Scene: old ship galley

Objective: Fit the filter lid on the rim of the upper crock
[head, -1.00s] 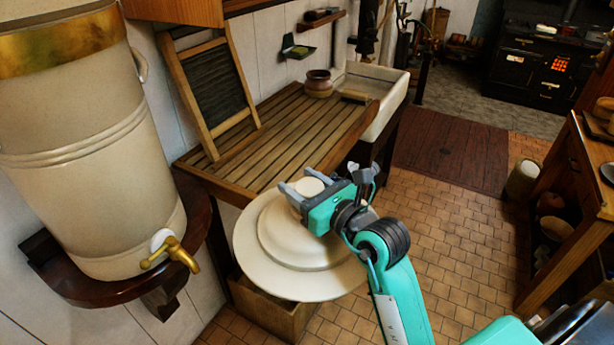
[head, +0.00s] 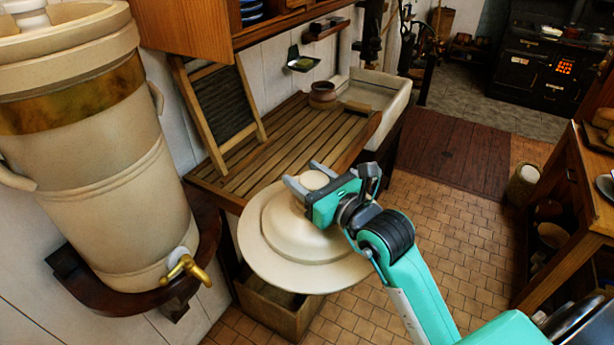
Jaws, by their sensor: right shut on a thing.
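The filter lid (head: 270,255) is a wide cream disc with a raised dome and a round knob. My right gripper (head: 308,188) is shut on the lid's knob and holds it in the air in front of the slatted board, right of the crock. The upper crock (head: 80,110) is cream stoneware with a mottled brown-gold band, at the left. Its top is partly in view, with a pale knob-like piece (head: 25,12) inside the rim, cut off by the picture edge. My left gripper is not in view.
The crock stands on a dark wooden wall shelf (head: 75,268) and has a brass tap (head: 187,268). A slatted draining board (head: 270,140) holds a washboard (head: 220,105) and a small brown pot (head: 322,94). A wall cupboard (head: 190,25) hangs near the crock's top right. A wooden crate (head: 272,308) is below the lid.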

